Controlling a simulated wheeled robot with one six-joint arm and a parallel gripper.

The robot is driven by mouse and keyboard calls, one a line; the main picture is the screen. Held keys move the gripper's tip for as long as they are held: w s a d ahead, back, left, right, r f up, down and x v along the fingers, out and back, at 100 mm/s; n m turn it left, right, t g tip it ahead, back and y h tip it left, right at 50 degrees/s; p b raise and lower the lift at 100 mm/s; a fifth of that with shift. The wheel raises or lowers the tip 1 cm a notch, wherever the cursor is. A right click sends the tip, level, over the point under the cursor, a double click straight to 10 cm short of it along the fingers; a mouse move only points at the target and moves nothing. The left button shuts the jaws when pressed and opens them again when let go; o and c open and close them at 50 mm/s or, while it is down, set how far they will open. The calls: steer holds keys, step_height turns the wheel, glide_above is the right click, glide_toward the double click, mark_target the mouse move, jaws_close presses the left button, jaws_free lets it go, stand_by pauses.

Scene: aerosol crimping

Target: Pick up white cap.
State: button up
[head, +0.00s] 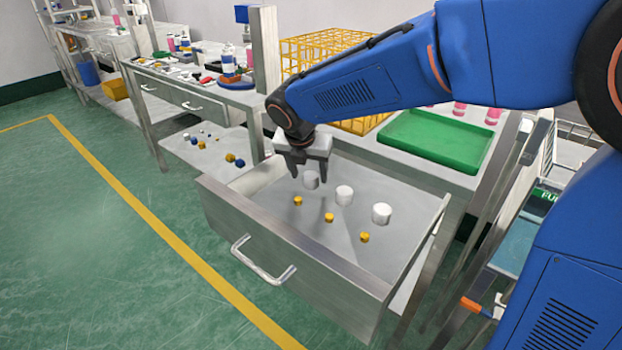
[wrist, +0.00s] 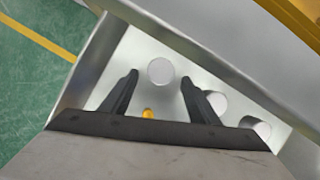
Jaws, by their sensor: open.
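Three white caps stand in a row inside the open metal drawer (head: 285,258). The left white cap (head: 311,180) is partly beside my gripper's fingers in the head view. The middle white cap (head: 344,195) and the right white cap (head: 382,213) stand clear of it. My gripper (head: 308,182) is open and empty, pointing down into the drawer. In the wrist view, the left white cap (wrist: 161,71) shows between and just beyond the fingertips of my gripper (wrist: 159,76). The other two caps (wrist: 216,101) and (wrist: 257,127) are to the right of the fingers, partly hidden.
Several small yellow caps (head: 329,217) lie in the drawer in front of the white ones. The drawer walls surround them. A green tray (head: 437,142) and a yellow wire rack (head: 322,50) are on the table behind. A lower shelf (head: 208,160) with small parts is at left.

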mark_target(310, 178)
steer(key=x, duration=0.2)
steer(key=shift+w+f, duration=0.15)
steer(key=shift+f, duration=0.15)
steer(key=c, duration=1.1)
steer(key=shift+o, duration=0.2)
steer(key=shift+r, duration=0.1)
